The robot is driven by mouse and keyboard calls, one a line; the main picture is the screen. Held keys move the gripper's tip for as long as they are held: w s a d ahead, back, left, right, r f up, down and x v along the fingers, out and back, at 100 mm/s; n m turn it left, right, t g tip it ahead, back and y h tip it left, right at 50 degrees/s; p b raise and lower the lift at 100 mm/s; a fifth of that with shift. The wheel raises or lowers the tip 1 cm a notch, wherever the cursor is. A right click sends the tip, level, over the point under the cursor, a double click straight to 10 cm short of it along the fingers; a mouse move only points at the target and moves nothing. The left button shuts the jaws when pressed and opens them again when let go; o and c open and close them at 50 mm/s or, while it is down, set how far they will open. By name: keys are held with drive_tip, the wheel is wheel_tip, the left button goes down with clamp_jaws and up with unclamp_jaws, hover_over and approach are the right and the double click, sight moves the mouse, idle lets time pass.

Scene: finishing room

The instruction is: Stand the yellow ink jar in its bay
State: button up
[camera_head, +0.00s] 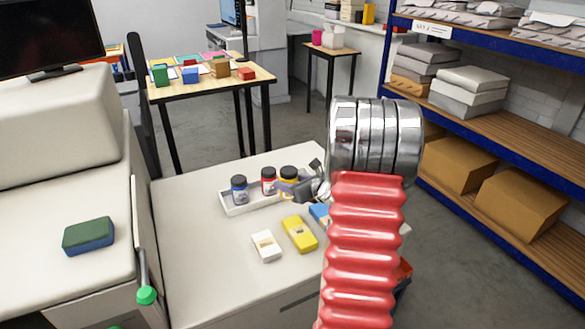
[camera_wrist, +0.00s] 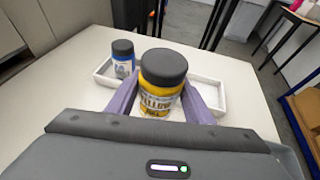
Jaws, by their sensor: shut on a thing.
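The yellow ink jar (camera_head: 289,182), with a dark lid, is upright between the fingers of my gripper (camera_head: 288,190). In the wrist view the jar (camera_wrist: 158,102) sits between the two purple fingers of my gripper (camera_wrist: 153,106), which are shut on it. The white tray (camera_head: 236,210) has a blue jar (camera_head: 239,190) at its left end and a red jar (camera_head: 268,182) beside it. In the wrist view the tray (camera_wrist: 207,88) and blue jar (camera_wrist: 122,62) show beyond the yellow jar; the red jar is hidden. I cannot tell whether the yellow jar's base touches anything.
A white block (camera_head: 266,246) and a yellow block (camera_head: 299,234) lie on the worktop in front of the tray. A blue item (camera_head: 319,213) is partly hidden by my arm. The worktop left of the tray is clear. A blue-framed shelf (camera_head: 480,130) stands at the right.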

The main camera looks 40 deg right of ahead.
drive_tip(key=s+a, duration=0.8)
drive_tip(key=a, duration=0.1)
drive_tip(key=shift+a+f, duration=0.25)
drive_tip(key=shift+f, duration=0.2)
drive_tip(key=shift+s, duration=0.1)
